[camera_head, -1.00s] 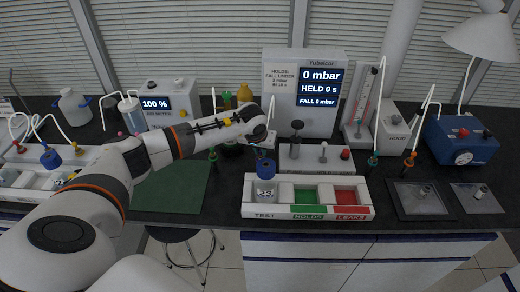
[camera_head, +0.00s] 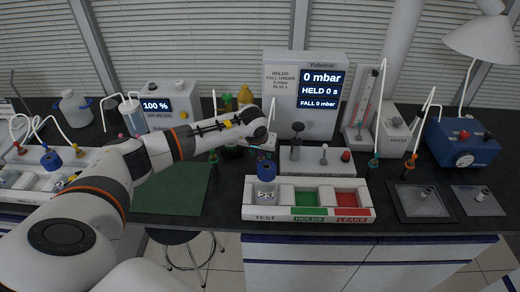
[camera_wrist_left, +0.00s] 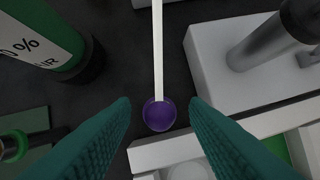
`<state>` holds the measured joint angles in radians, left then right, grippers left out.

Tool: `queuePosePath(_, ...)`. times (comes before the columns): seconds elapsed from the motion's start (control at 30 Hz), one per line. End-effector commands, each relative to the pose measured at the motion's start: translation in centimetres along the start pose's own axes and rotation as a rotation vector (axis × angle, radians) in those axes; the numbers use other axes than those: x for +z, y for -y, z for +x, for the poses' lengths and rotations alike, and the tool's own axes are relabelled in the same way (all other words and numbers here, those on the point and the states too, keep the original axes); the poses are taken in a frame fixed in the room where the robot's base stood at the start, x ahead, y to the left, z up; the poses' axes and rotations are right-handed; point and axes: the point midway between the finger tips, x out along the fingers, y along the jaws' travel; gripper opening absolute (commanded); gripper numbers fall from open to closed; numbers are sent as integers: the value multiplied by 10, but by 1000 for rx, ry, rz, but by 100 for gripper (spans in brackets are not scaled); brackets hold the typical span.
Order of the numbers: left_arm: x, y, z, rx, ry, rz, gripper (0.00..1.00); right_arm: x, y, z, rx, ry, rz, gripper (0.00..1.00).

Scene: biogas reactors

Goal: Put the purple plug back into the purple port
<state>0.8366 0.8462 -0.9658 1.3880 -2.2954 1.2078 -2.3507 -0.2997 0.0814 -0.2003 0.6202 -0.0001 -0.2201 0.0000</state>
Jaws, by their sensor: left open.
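My left gripper (camera_head: 262,148) is above the counter, just behind the test tray, and is open. In the left wrist view its teal fingers (camera_wrist_left: 160,104) stand on both sides of a round purple plug (camera_wrist_left: 159,114) on a white tube. Gaps show between the plug and both fingers. In the head view I cannot make out the plug. My right gripper is not in view.
A white block (camera_head: 314,161) with knobs and the pressure display (camera_head: 319,88) stand behind. A green mat (camera_head: 180,190) lies left.

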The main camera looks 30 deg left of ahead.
Motion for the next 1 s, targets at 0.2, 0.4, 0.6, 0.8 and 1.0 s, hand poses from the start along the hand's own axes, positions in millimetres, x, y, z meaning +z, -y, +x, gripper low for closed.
queuePosePath(0.2,1,0,-25,-2,6,2,41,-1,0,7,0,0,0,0)
queuePosePath(0.4,1,0,-69,-1,6,1,41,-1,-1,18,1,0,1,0)
queuePosePath(0.6,1,0,-103,0,4,-1,41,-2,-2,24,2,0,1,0)
queuePosePath(0.8,0,0,-118,0,1,0,41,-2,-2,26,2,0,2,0)
queuePosePath(1.0,0,0,-120,0,0,0,41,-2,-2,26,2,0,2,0)
